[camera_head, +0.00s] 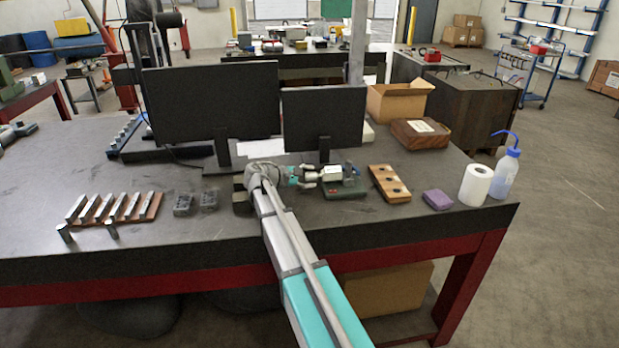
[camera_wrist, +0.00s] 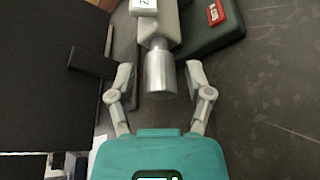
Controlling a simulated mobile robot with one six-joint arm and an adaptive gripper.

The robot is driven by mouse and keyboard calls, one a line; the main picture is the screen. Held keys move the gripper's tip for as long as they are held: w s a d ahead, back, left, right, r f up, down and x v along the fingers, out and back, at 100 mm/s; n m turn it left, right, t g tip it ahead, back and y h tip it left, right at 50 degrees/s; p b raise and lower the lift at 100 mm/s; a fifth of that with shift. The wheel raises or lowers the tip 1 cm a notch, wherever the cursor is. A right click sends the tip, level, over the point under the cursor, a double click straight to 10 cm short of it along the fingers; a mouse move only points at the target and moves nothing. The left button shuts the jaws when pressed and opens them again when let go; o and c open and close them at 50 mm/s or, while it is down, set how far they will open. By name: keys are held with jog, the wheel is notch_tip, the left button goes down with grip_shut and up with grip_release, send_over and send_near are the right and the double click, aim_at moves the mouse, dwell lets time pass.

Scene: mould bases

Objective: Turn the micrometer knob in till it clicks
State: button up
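The micrometer knob (camera_wrist: 160,73) is a plain silver cylinder at the end of the instrument. In the wrist view it lies between the two fingers of my gripper (camera_wrist: 160,85), with a gap on each side. My gripper is open and does not appear to touch it. The micrometer (camera_head: 333,174) is held in a dark green stand (camera_head: 343,189) on the bench, which also shows in the wrist view (camera_wrist: 213,28). In the head view my gripper (camera_head: 312,175) is at the left of the micrometer, level with it.
Two monitors (camera_head: 323,118) stand close behind my gripper. A wooden block with holes (camera_head: 389,184), a purple block (camera_head: 437,200), a paper roll (camera_head: 475,185) and a wash bottle (camera_head: 504,172) are to the right. Dark small blocks (camera_head: 183,204) lie left. The front bench strip is mostly clear.

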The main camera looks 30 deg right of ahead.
grip_shut()
jog(key=shift+s+f+m+t+h+b, duration=0.1)
jog(key=shift+m+t+h+b, duration=0.2)
jog(key=shift+m+b, duration=0.45)
jog(key=shift+m+t+h+b, duration=0.3)
jog(key=shift+m+h+b, duration=0.15)
jog(key=shift+m, duration=0.6)
jog(key=shift+o, duration=1.3)
grip_release()
